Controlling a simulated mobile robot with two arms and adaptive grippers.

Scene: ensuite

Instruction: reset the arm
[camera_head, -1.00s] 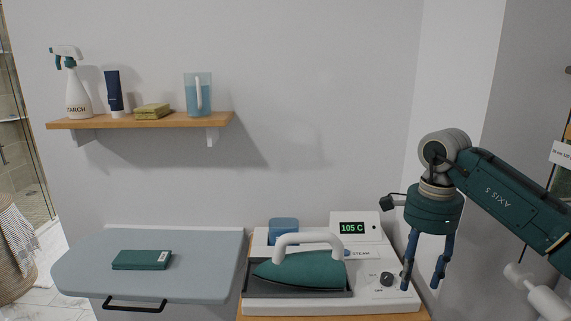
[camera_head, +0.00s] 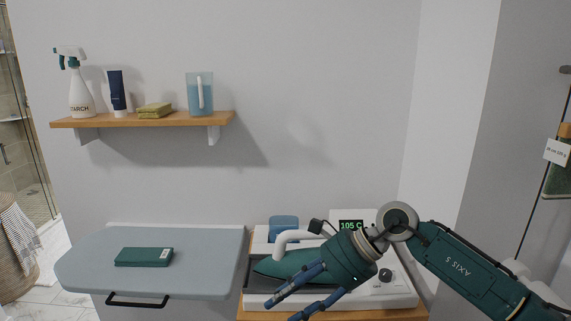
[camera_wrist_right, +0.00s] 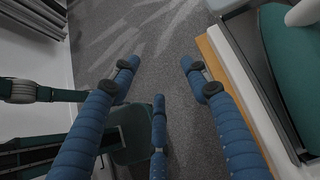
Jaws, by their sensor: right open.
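My right gripper (camera_head: 281,310) is open and empty, with its blue fingers pointing down and to the left in front of the steam station. In the right wrist view the spread fingers (camera_wrist_right: 159,72) have only grey floor between them. The green iron (camera_head: 284,264) with its white handle rests on the white steam station (camera_head: 401,299). My right arm hides part of the iron and of the station. The iron also shows at the upper right of the right wrist view (camera_wrist_right: 292,60). My left gripper is not in view.
A wall shelf (camera_head: 170,119) holds a starch bottle (camera_head: 81,95), a tube (camera_head: 117,93), folded yellow cloths (camera_head: 154,110) and a blue jug (camera_head: 199,95). A basket (camera_head: 14,265) stands far left.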

